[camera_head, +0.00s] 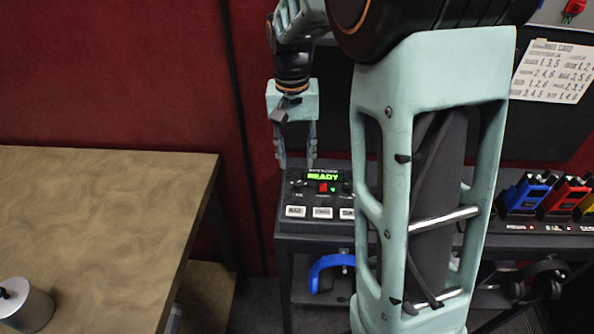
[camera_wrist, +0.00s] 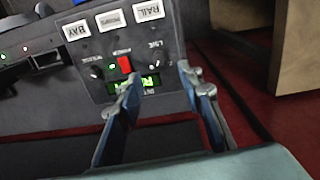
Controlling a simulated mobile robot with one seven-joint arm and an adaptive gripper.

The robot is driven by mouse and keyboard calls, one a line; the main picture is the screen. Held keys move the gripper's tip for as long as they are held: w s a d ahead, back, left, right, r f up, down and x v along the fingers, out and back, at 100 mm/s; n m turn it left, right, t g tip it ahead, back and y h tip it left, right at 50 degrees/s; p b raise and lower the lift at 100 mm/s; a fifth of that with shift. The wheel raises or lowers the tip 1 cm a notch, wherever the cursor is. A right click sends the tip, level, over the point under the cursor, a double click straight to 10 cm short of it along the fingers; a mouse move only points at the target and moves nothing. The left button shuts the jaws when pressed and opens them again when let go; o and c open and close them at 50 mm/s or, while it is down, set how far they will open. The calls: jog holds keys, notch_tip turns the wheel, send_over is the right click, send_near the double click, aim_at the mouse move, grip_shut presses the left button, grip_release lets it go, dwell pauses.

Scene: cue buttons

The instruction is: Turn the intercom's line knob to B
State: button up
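The intercom (camera_head: 312,226) is a dark box on the shelf top, with a green display reading READY (camera_head: 324,177). It appears upside down in the wrist view (camera_wrist: 95,55). Its line knob (camera_wrist: 155,56) is small and black, at the panel's right in the wrist view; its pointer setting is too small to tell. My gripper (camera_head: 297,160) is open and empty, above the panel's left side in the head view. In the wrist view its two fingertips (camera_wrist: 163,78) are spread just short of the line knob, apart from it. One finger partly covers the display.
A red switch (camera_wrist: 125,64) sits beside the line knob, and another knob (camera_wrist: 97,72) beyond it. White buttons (camera_head: 322,212) line the panel's front. Blue and red handsets (camera_head: 527,192) stand at the right. A wooden table (camera_head: 90,230) is at the left.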

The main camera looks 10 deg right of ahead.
jog(key=shift+r, duration=2.4)
jog(key=shift+f, duration=0.1)
